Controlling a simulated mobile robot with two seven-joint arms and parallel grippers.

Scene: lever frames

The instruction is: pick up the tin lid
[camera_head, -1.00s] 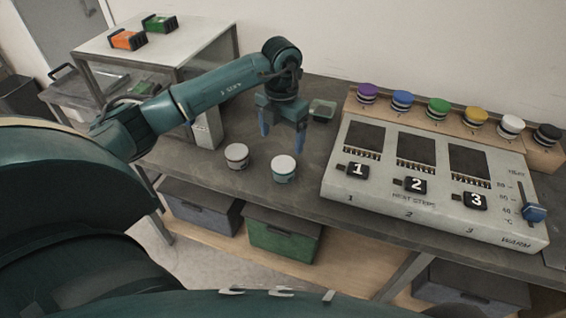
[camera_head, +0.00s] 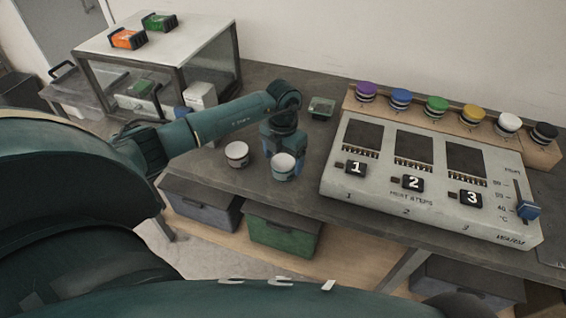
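Two small round tins with pale tops stand on the dark workbench (camera_head: 335,180). The left tin (camera_head: 237,160) stands apart from my gripper. The right tin (camera_head: 284,173) is just in front of and below my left gripper (camera_head: 284,148). The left gripper points down, with its blue fingers spread about as wide as that tin. I cannot tell whether the fingers touch the tin, as their tips are partly hidden at its top. A separate lid cannot be made out on either tin. My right gripper is not in view.
A heating console (camera_head: 430,190) with numbered tabs and a blue slider (camera_head: 528,211) fills the bench's right side. Several coloured round knobs or jars line a wooden shelf (camera_head: 455,118) behind it. Bins stand below.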

